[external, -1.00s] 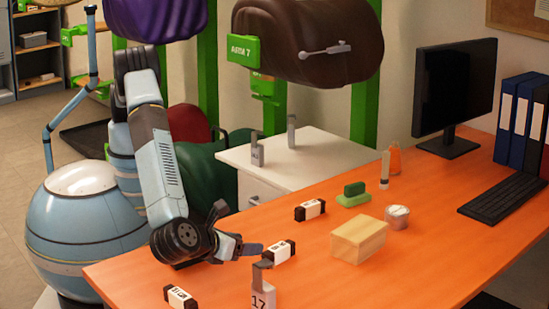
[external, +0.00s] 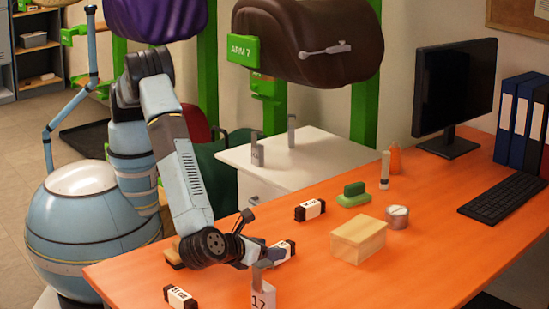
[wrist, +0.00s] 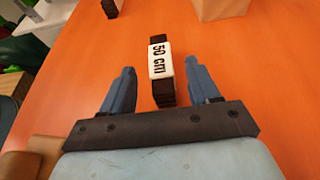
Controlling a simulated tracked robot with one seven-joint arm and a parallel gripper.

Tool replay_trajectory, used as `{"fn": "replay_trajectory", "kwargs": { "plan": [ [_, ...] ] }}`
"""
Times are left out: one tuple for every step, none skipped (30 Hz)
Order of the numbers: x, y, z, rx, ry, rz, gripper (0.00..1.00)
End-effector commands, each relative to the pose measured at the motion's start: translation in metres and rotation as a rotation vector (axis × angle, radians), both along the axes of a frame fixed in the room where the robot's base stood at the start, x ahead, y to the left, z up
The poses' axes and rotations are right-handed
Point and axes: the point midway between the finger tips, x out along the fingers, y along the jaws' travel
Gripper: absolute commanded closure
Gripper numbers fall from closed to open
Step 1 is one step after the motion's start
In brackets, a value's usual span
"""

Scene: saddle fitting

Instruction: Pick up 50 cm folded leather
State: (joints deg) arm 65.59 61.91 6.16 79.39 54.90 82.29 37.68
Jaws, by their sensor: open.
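The 50 cm folded leather (wrist: 163,92) is a dark folded strip with a white band lettered "50 cm". It lies flat on the orange desk, and in the external view it shows (external: 291,246) partly behind my gripper. My gripper (external: 273,254) is open and low over the desk at this piece. In the wrist view the two blue fingers of my gripper (wrist: 159,68) stand on either side of the leather, with gaps between them and it. The far part of the leather reaches past the fingertips.
Two similar banded pieces lie on the desk, one farther back (external: 310,210) and one near the front edge (external: 180,297). A tag stand marked 17 (external: 263,297) is close in front of my gripper. A wooden block (external: 358,240) stands to the right.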

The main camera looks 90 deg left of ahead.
Motion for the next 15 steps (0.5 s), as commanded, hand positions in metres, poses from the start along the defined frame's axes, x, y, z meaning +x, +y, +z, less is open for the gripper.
{"fn": "replay_trajectory", "kwargs": {
  "plan": [
    [0.004, 0.005, -0.002, 0.001, 0.0, 0.002, 0.39],
    [0.006, 0.007, -0.003, 0.002, 0.0, 0.003, 0.39],
    [0.01, 0.011, -0.005, 0.002, 0.0, 0.003, 0.39],
    [0.012, 0.014, -0.007, 0.002, 0.001, 0.004, 0.39],
    [0.015, 0.017, -0.009, 0.002, 0.001, 0.004, 0.39],
    [0.019, 0.021, -0.011, 0.002, 0.001, 0.004, 0.39],
    [0.021, 0.024, -0.012, 0.003, 0.0, 0.004, 0.39],
    [0.023, 0.026, -0.013, 0.002, 0.0, 0.003, 0.39],
    [0.025, 0.029, -0.015, 0.002, 0.001, 0.001, 0.39],
    [0.026, 0.03, -0.016, 0.002, 0.0, 0.001, 0.39],
    [0.027, 0.031, -0.016, 0.002, 0.0, 0.001, 0.39],
    [0.028, 0.031, -0.017, 0.001, 0.001, 0.001, 0.39],
    [0.028, 0.031, -0.017, 0.001, 0.001, 0.0, 0.39],
    [0.028, 0.031, -0.017, 0.001, 0.001, 0.0, 0.39],
    [0.028, 0.031, -0.017, 0.001, 0.001, 0.0, 0.39]
  ]
}}
